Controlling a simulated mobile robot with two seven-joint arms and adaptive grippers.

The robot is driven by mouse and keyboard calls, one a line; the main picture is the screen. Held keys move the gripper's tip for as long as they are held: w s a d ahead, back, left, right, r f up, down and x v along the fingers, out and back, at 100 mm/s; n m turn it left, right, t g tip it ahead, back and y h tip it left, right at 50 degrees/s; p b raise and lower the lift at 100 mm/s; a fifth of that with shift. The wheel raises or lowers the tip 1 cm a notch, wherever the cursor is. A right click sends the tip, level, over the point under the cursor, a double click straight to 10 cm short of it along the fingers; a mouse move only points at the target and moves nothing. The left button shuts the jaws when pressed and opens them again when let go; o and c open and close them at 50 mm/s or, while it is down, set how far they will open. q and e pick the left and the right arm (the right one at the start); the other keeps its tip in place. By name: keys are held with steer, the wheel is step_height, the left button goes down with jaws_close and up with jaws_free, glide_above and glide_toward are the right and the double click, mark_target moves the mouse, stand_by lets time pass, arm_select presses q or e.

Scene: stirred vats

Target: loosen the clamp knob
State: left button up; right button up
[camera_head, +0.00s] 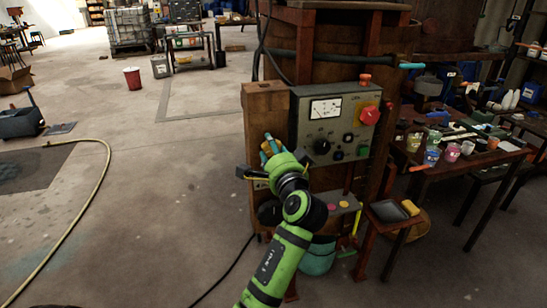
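One green and black arm of mine comes up from the bottom, slightly left of centre; I take it as my left. Its gripper (271,147) is at the front of a wooden post (265,101), left of the grey control box (335,125). Small teal and yellow parts show at the gripper's end, and the wrist covers much of that spot. I cannot tell whether the fingers are open or closed on something. No clamp knob can be made out clearly; it may be hidden there. The box has a black knob (322,147) and a red switch (369,116). My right gripper is not in view.
A wooden vat (335,50) stands behind the box. A cluttered table (430,179) is at right, with a small tray stand (388,211) before it. A teal bucket (318,260) sits below the box.

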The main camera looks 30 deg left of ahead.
arm_select(q)
steer(key=shift+n+b, duration=0.45)
steer(key=shift+n, duration=0.35)
steer(key=o, duration=1.1)
steer(key=shift+s+a, duration=0.1)
steer(key=shift+o, duration=0.2)
steer(key=v, duration=0.7)
steer(key=shift+s, duration=0.2)
